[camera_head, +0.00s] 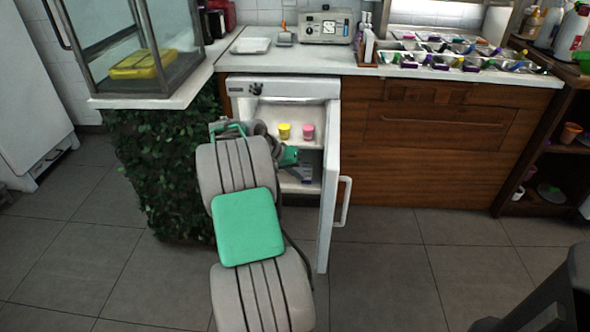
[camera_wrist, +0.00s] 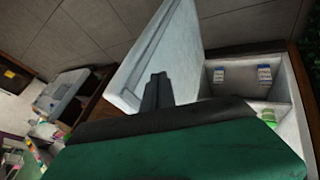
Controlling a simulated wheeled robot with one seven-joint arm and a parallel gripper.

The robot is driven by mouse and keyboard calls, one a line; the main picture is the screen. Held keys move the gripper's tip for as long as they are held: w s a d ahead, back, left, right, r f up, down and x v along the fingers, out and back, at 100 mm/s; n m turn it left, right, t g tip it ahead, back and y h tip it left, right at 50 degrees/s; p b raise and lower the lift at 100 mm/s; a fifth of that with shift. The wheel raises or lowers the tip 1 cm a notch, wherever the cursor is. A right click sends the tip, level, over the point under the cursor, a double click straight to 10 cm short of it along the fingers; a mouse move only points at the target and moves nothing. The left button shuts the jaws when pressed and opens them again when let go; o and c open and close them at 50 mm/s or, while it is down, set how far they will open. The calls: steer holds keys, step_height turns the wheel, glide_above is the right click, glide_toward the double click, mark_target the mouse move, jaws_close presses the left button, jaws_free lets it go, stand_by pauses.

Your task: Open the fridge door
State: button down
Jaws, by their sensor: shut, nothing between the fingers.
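The small white fridge (camera_head: 285,88) stands under the counter. Its door (camera_head: 328,190) is swung wide open toward the right of the head view, with the handle (camera_head: 345,203) on its outer face. The door (camera_wrist: 150,62) also shows in the wrist view, beside the open interior (camera_wrist: 262,88). My gripper (camera_wrist: 156,90) is shut and empty, with its dark fingers in front of the door. In the head view my arm reaches to the fridge opening, and the green hand is beside the door's inner side. The fingertips are hard to make out there.
A yellow tub (camera_head: 284,131) and a pink tub (camera_head: 308,131) stand on the fridge shelf. A leafy panel (camera_head: 165,165) is left of the fridge, wooden drawers (camera_head: 435,130) right. A dark stool (camera_head: 550,300) is at the lower right. The floor between is clear.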

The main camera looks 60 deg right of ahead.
mark_target(335, 188)
steer(key=s+d+f+b, duration=0.1)
steer(key=s+d+f, duration=0.2)
steer(key=s+d, duration=0.1)
steer(key=shift+s, duration=0.4)
steer(key=shift+f, duration=0.1)
